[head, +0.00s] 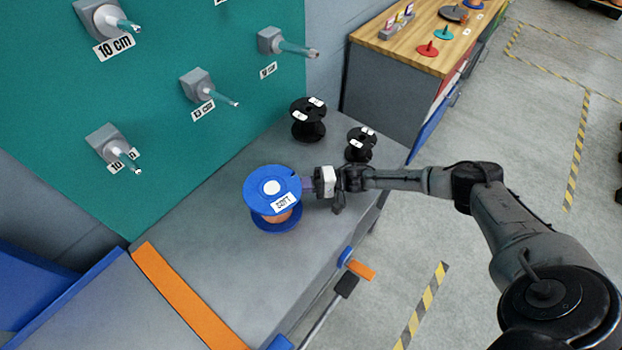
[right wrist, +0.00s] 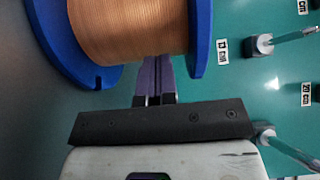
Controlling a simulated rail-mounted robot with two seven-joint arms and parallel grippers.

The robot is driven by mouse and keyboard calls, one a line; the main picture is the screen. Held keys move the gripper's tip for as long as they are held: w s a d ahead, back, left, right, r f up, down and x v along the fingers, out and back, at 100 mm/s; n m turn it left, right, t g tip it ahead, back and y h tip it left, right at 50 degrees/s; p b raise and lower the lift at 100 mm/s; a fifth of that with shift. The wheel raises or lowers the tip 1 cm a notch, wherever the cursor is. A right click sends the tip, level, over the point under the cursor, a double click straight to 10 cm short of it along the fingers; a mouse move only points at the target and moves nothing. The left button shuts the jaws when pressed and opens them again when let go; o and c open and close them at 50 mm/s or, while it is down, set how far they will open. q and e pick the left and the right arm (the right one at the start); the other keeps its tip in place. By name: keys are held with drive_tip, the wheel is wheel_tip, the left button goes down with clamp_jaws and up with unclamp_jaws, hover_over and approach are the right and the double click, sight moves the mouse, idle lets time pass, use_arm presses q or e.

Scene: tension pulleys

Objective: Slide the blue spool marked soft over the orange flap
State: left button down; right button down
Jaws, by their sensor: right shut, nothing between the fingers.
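The blue spool (head: 272,187) marked SOFT stands upright on the grey table, with copper-coloured winding between its flanges. In the right wrist view the spool (right wrist: 130,30) fills the upper part. The orange flap (head: 185,295) is a long strip across the table to the left of the spool, with bare surface between them. My right gripper (head: 307,184) is at the spool's right side, its fingers shut and empty. In the right wrist view its purple fingertips (right wrist: 157,72) point at the winding between the flanges; whether they touch is unclear. My left gripper is out of view.
Two black spools (head: 308,119) (head: 360,145) stand behind, near the wall. A teal board (head: 200,60) with labelled pegs rises behind the table. A lever with an orange end (head: 360,270) juts from the table's front. The table (head: 190,240) between spool and flap is clear.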

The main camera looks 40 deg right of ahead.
sight(291, 213)
drive_tip(key=shift+a, duration=0.55)
drive_tip(key=a+p, duration=0.2)
drive_tip(key=a, duration=0.1)
drive_tip(key=s+a+r+p, duration=0.1)
drive_tip(key=p, duration=0.1)
drive_tip(key=shift+a, duration=0.35)
drive_tip(key=a+p, duration=0.1)
drive_tip(key=a, duration=0.3)
drive_tip(key=s+a+p, duration=0.1)
drive_tip(key=a, duration=0.3)
drive_tip(key=a+p, duration=0.1)
drive_tip(key=a, duration=0.3)
drive_tip(key=shift+s+a+f+p, duration=0.3)
drive_tip(key=shift+s+f, duration=0.1)
drive_tip(key=shift+a+f, duration=0.1)
drive_tip(key=shift+a, duration=0.25)
